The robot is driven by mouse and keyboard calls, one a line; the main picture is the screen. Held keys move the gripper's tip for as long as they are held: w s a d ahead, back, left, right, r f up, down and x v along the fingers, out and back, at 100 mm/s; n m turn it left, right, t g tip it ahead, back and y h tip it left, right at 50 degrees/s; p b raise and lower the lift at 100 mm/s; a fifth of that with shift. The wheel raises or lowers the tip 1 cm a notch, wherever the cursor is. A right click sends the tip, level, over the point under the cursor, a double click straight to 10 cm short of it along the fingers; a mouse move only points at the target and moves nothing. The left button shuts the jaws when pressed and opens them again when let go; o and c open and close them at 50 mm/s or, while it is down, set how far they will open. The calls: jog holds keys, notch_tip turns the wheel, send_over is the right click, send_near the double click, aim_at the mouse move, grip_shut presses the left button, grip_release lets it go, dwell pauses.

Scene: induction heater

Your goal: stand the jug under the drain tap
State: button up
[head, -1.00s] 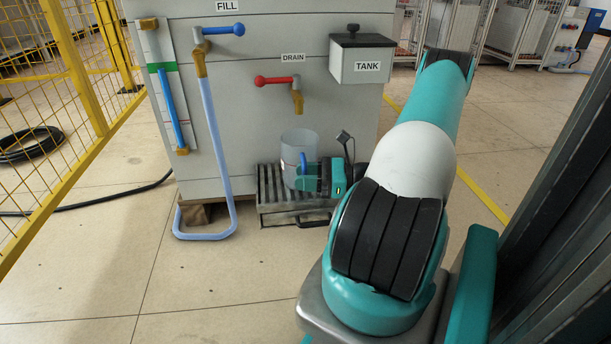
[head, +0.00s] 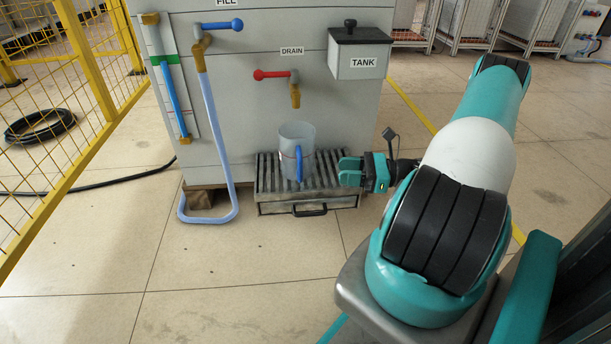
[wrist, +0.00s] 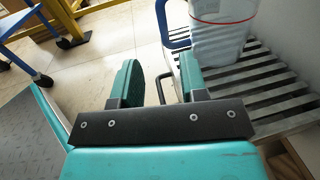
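The clear jug (head: 296,146) stands upright on the slatted drip grate, below the drain tap (head: 294,92) with its red lever. Its blue handle (head: 299,165) faces the front. My gripper (head: 345,171) is just right of the jug, apart from it. In the wrist view my gripper (wrist: 158,82) has its two teal fingers spread with nothing between them. The jug, with a red line around it, also shows in the wrist view (wrist: 220,35), beyond the fingers and to the right.
The slatted grate (head: 330,187) has a black front handle (head: 309,211). A blue hose (head: 212,140) hangs from the fill tap at left. The tank box (head: 360,60) juts out above right. A yellow fence (head: 60,120) stands at left. Floor in front is clear.

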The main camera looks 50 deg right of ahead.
jog(key=w+a+r+n+g+h, duration=0.1)
jog(key=w+a+r+n+g, duration=0.1)
jog(key=a+r+n+g, duration=0.45)
jog(key=w+a+r+n+g, duration=0.1)
jog(key=a+r+n+g, duration=0.2)
jog(key=a+n, duration=0.6)
jog(key=w+a+r+n+g+h, duration=0.1)
jog(key=w+a+r+n+g, duration=0.1)
jog(key=a+r+n+g, duration=0.55)
jog(key=s+a+r+n+t+h, duration=0.1)
jog(key=s+a+r+n+h, duration=0.1)
jog(key=s+a+n, duration=0.4)
jog(key=s+a+r+n+t+h, duration=0.1)
jog(key=s+a+r+n+h, duration=0.1)
jog(key=s+a+n, duration=0.4)
jog(key=shift+s+a+r+t+h, duration=0.3)
jog(key=shift+s+a+t+h, duration=0.1)
jog(key=shift+s, duration=0.55)
